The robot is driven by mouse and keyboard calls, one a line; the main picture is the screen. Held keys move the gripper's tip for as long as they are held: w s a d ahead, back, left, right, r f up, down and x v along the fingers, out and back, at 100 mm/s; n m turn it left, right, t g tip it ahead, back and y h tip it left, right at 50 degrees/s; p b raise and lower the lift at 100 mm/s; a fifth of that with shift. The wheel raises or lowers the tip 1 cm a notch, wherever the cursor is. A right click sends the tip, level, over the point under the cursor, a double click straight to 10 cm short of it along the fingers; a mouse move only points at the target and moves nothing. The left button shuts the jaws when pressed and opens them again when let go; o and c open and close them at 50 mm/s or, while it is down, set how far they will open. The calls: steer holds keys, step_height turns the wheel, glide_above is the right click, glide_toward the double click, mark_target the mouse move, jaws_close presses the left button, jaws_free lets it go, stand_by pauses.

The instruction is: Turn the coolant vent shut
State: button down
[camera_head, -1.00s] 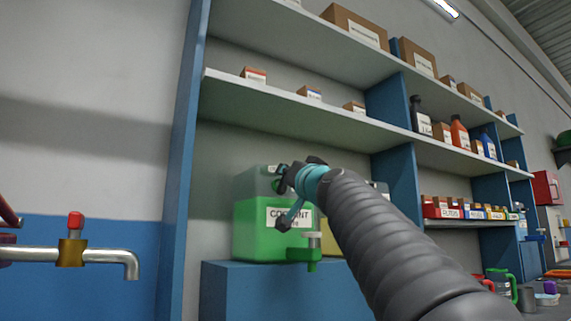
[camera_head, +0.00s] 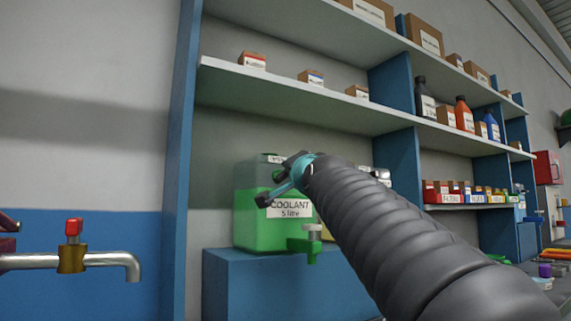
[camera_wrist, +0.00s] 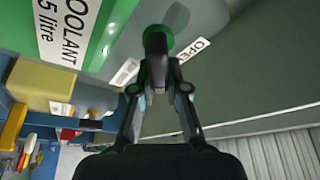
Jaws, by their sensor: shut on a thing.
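The coolant jug (camera_head: 250,225) is translucent with green liquid, labelled COOLANT 5 litre, and stands on a blue block. It also shows in the wrist view (camera_wrist: 108,35). My gripper (camera_head: 266,198) is in front of the jug's upper part in the head view. A white OPEN label (camera_wrist: 196,44) lies beside the cap. A second label (camera_wrist: 125,72) is on the other side, its word unreadable.
A green spigot with a white top (camera_head: 313,240) sticks out at the jug's lower front. A shelf board (camera_head: 290,100) runs above the jug. A blue upright (camera_head: 183,150) stands to its left. A metal tap with a red handle (camera_head: 72,250) is far left.

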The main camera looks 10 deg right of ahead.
steer(key=shift+w+d+f+m+g+h, duration=0.15)
steer(key=shift+m+g+h, duration=0.1)
steer(key=shift+m, duration=0.5)
steer(key=shift+s+f+m+g+h, duration=0.1)
steer(key=shift+m+g+h, duration=0.1)
steer(key=shift+m, duration=0.5)
steer(key=shift+w+d+f+m+g+h, duration=0.15)
steer(key=shift+m+h, duration=0.1)
steer(key=shift+m, duration=0.5)
steer(key=shift+s+f+m+g, duration=0.1)
steer(key=shift+f+m+g, duration=0.2)
steer(key=shift+m, duration=0.55)
steer(key=shift+f+m+g, duration=0.1)
steer(key=shift+m+g, duration=0.3)
steer(key=shift+m, duration=0.45)
steer(key=c, duration=1.2)
jaws_free()
steer(key=shift+a, duration=0.1)
steer(key=shift+o, duration=0.2)
steer(key=shift+s, duration=0.1)
steer(key=s, duration=1.1)
steer(key=shift+s+a, duration=0.4)
steer(key=shift+a, duration=0.05)
